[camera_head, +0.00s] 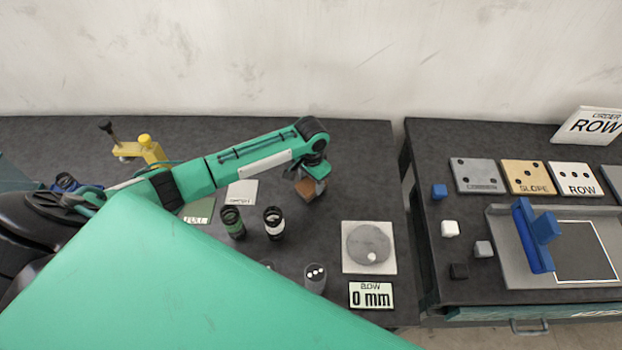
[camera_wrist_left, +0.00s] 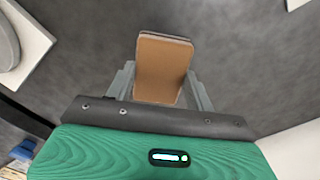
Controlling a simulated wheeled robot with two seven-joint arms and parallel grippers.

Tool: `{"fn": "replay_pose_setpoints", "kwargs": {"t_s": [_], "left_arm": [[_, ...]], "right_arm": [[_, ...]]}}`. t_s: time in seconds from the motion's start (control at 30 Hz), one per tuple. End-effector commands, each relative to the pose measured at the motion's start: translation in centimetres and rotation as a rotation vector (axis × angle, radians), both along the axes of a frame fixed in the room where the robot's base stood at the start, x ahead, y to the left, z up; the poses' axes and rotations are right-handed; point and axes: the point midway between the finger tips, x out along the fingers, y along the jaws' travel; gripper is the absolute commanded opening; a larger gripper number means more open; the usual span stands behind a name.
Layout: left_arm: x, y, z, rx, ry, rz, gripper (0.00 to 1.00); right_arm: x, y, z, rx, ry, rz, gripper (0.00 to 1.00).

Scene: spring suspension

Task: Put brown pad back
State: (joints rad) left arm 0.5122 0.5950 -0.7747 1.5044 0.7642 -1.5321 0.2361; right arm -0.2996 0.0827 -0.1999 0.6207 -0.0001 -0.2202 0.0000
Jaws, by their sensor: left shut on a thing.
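The brown pad (camera_wrist_left: 162,68) sits between the two fingers of my left gripper (camera_wrist_left: 161,88) in the left wrist view. The fingers are shut on it from both sides. In the head view the pad (camera_head: 306,189) hangs under the end of my left arm, above the dark table. My left gripper (camera_head: 312,180) shows there only in part, hidden by the wrist. Whether the pad touches the table cannot be told. My right gripper is not in view.
A grey disc on a white plate (camera_head: 348,268) and a "0 mm" sign (camera_head: 371,296) lie to the right. A gap separates the right table, with a blue T-shaped block (camera_head: 533,235). Table right of the pad is clear.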

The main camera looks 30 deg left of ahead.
Motion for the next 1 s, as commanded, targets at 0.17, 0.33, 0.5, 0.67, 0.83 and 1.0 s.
{"fn": "replay_pose_setpoints", "kwargs": {"t_s": [0.17,0.33,0.5,0.67,0.83,1.0], "left_arm": [[0.0,0.0,-0.6,0.0,-0.001,0.0,0.35],[0.0,0.0,-0.6,0.0,-0.001,0.0,0.35],[0.0,0.0,-0.9,0.0,-0.001,0.0,0.65],[0.0,0.0,-0.9,0.0,-0.001,0.0,0.75],[0.0,0.0,-0.8,0.0,-0.001,0.0,0.75],[0.1,0.0,0.5,-0.001,-0.004,-0.001,0.75]], "right_arm": [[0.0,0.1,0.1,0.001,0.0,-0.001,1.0],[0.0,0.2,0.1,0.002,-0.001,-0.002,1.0],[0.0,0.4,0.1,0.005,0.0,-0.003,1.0],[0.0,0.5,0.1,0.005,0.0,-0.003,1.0],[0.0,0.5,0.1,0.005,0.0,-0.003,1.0],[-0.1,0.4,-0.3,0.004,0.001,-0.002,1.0]]}}
